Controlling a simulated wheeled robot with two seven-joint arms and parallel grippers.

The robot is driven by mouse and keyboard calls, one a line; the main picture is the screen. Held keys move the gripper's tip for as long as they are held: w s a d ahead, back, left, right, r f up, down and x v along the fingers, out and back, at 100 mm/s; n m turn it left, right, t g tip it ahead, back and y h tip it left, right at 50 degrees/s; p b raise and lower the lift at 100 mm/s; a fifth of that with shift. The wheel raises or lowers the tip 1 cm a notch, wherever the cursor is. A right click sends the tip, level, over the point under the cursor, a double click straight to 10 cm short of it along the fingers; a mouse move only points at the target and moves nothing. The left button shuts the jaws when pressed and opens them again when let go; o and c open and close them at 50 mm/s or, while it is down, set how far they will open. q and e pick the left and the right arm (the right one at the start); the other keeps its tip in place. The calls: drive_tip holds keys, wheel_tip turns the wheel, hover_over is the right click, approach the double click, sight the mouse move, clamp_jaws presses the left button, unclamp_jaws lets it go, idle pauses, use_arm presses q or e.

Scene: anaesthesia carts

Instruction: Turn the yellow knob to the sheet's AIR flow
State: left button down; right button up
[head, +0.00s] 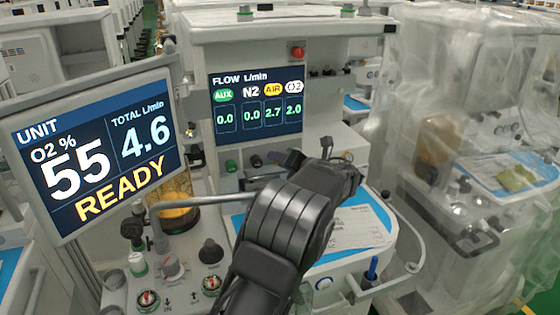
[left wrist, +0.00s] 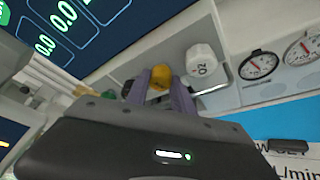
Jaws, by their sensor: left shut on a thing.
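The yellow knob (left wrist: 161,74) shows in the left wrist view on the cart's grey panel, below the flow screen. My left gripper (left wrist: 160,84) has its two purple fingers on either side of the knob and is shut on it. In the head view my left gripper (head: 292,158) reaches the knob row and hides the yellow knob. The flow screen (head: 257,103) reads AIR 2.7, O2 2.0, N2 0.0 and AUX 0.0. A paper sheet (head: 358,229) lies on the blue worktop; its AIR value cannot be read. My right gripper is not in view.
The white O2 knob (left wrist: 202,64) is close beside my gripper. Round gauges (left wrist: 259,65) are further right. The unit screen (head: 97,158) reads O2 55 percent, total 4.6, READY. A plastic-covered cart (head: 470,100) stands at right.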

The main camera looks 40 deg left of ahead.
use_arm(q)
drive_tip(key=shift+n, duration=0.4)
drive_tip(key=shift+s+a+n+t+h+b, duration=0.1)
drive_tip(key=shift+n+t+h+b, duration=0.7)
drive_tip(key=shift+n+b, duration=1.1)
drive_tip(key=shift+s+d+n+t+h+b, duration=0.1)
drive_tip(key=shift+n+t+h+b, duration=0.75)
drive_tip(key=shift+b, duration=1.75)
drive_tip(key=shift+s+a+n+t+h+b, duration=0.1)
drive_tip(key=shift+n+t+h+b, duration=0.65)
drive_tip(key=shift+n+b, duration=1.3)
drive_tip(key=shift+t, duration=0.3)
drive_tip(key=c, duration=1.1)
unclamp_jaws()
drive_tip(key=shift+r, duration=0.1)
